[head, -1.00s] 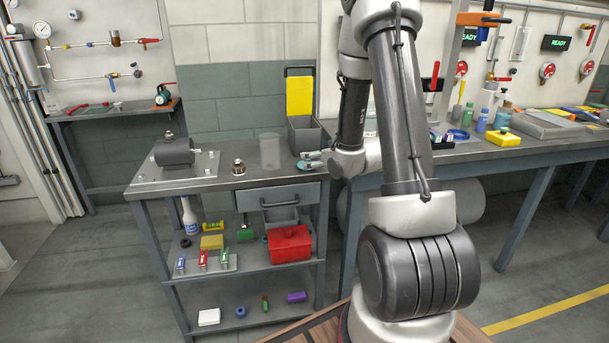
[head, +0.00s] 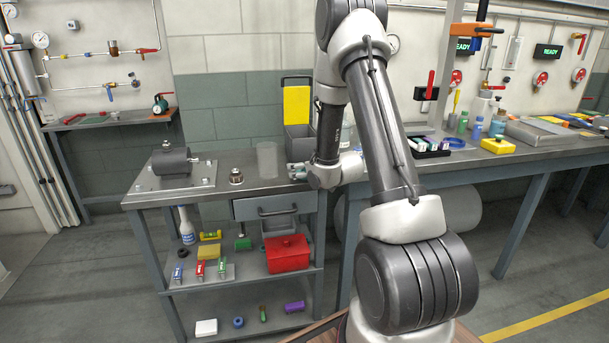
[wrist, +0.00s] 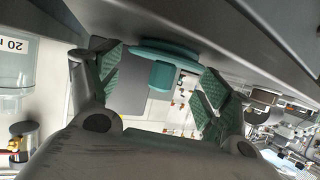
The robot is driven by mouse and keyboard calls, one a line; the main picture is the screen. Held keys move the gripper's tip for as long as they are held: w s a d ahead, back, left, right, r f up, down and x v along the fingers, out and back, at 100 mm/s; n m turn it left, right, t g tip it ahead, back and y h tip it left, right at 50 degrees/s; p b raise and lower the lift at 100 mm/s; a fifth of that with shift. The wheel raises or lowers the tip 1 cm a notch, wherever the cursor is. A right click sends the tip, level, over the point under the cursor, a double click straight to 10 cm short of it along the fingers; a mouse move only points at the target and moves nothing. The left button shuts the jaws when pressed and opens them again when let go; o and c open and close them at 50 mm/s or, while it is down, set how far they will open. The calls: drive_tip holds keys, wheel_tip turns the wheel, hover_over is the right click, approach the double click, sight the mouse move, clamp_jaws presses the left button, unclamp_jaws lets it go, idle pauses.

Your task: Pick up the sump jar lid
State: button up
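The sump jar lid (wrist: 165,70) is teal, a flat disc with a blocky raised part, seen edge-on in the wrist view. It lies on the bench, between the tips of my gripper (wrist: 165,85). The green-padded fingers stand apart on either side of it, and I see no clear grip on it. In the head view my gripper (head: 300,172) is low over the right end of the small bench (head: 215,193), and it mostly hides the lid. A clear jar (head: 267,160) stands left of my gripper; its marked side shows in the wrist view (wrist: 12,65).
A grey bin (head: 299,140) with a yellow panel stands just behind my gripper. A small metal fitting (head: 236,177) and a dark pump (head: 171,162) on a plate are farther left. The right bench (head: 400,170) holds a dark tray (head: 430,150) and bottles.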

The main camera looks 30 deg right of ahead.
drive_tip(key=c, duration=0.6)
drive_tip(key=shift+r, duration=0.1)
